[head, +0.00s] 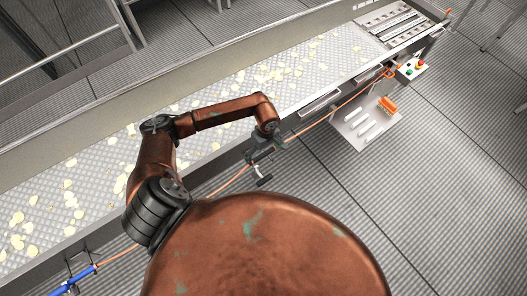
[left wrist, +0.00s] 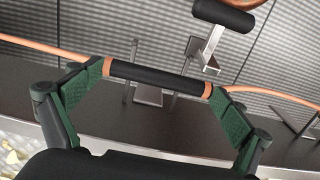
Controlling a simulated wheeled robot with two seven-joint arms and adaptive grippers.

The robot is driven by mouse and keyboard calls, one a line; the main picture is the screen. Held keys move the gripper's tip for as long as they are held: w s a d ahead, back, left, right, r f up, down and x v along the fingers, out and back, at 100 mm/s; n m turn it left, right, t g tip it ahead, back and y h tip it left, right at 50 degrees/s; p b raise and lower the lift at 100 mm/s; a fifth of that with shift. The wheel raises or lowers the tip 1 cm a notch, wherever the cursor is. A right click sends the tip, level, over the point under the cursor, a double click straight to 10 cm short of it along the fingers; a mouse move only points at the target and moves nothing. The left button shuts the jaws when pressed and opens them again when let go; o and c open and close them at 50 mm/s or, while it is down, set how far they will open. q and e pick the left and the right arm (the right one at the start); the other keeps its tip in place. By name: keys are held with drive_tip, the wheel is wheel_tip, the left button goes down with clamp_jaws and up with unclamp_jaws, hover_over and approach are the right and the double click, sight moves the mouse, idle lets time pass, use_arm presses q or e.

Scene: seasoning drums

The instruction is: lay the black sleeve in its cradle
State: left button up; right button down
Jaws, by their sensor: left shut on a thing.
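The black sleeve (left wrist: 158,79) is a dark tube with an orange band at each end, on an orange hose. It spans between the green finger pads of my left gripper (left wrist: 157,100), which is shut on it. In the head view my left gripper (head: 277,146) is at the conveyor's near side edge, and the sleeve is hard to make out there. A grey metal bracket with upright prongs (left wrist: 148,97), which looks like the cradle, shows just past the sleeve. The sleeve hides part of it, and I cannot tell whether they touch.
The orange hose (head: 335,109) runs along the conveyor (head: 300,82), which carries pale chips. A blue sleeve (head: 80,279) is at the lower left. A black padded bar on a metal arm (left wrist: 222,18) stands out from the edge. A side shelf (head: 364,122) and button box (head: 411,70) are at right.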

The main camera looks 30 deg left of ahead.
use_arm(q)
drive_tip(key=shift+f+b, duration=0.95)
drive_tip(key=shift+f, duration=0.5)
idle(0.3)
drive_tip(key=shift+b, duration=0.55)
idle(0.4)
drive_tip(key=shift+s+a+f+b, duration=0.1)
drive_tip(key=shift+s+f+b, duration=0.05)
drive_tip(key=shift+f+b, duration=0.95)
